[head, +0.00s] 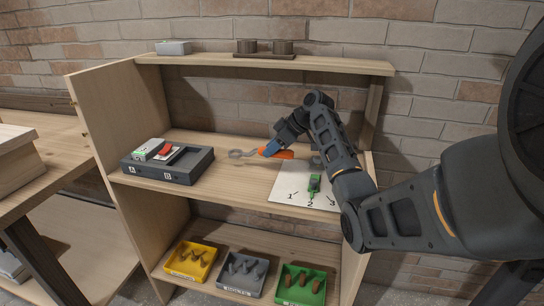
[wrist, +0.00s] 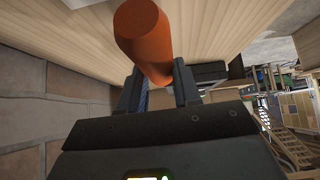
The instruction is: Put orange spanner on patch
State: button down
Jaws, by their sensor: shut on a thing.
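The orange spanner (head: 283,154) has an orange handle and a grey ring end that points left in the head view. My gripper (head: 269,149) is shut on its handle and holds it above the middle shelf, left of and behind the white sheet. In the wrist view the rounded orange handle end (wrist: 143,38) sticks out from between my gripper's fingers (wrist: 158,88). The white sheet (head: 283,185) is marked 1, 2 and 3 and lies at the shelf's right; it looks like the patch. A green object (head: 314,185) lies on it above the 2.
A dark tray (head: 178,172) marked A and B sits at the shelf's left with red and pale items. Yellow (head: 191,262), grey (head: 242,275) and green (head: 301,285) bins stand on the lower shelf. The upper shelf (head: 330,64) overhangs. Bare shelf lies between tray and sheet.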

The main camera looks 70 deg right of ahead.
aim_at(273, 156)
jog(key=shift+f+p, duration=0.3)
jog(key=shift+f, duration=1.55)
jog(key=c, duration=0.8)
grip_release()
jog(key=shift+s+r, duration=0.1)
jog(key=shift+r, duration=0.1)
jog(key=b+v, duration=0.1)
jog(key=v, duration=1)
jog(key=shift+s+r, duration=0.3)
